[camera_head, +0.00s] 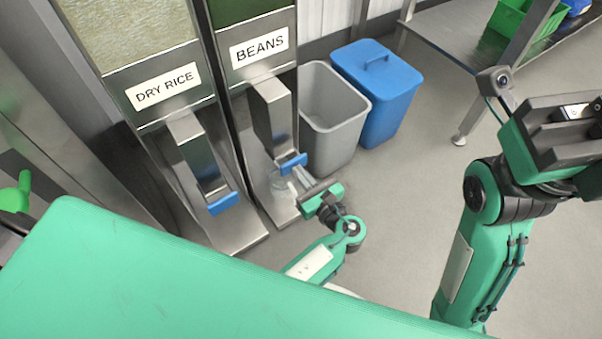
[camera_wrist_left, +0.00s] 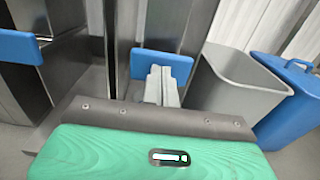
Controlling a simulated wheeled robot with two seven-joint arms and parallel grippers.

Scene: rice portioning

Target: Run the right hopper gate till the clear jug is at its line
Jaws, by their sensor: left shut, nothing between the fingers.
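The right hopper, labelled BEANS (camera_head: 259,47), has a steel chute with a blue gate paddle (camera_head: 293,163) at its lower end. The paddle also shows in the left wrist view (camera_wrist_left: 190,67). In the left wrist view the fingers (camera_wrist_left: 161,82) overlap the paddle's lower middle; contact is unclear. My right gripper (camera_head: 565,135) is at the right edge, its fingertips out of frame.
The left hopper, labelled DRY RICE (camera_head: 162,87), has its own blue paddle (camera_head: 223,203). A grey open bin (camera_head: 335,140) and a blue lidded bin (camera_head: 385,90) stand right of the beans hopper. A green crate (camera_head: 520,25) sits on a table at upper right. Floor between is clear.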

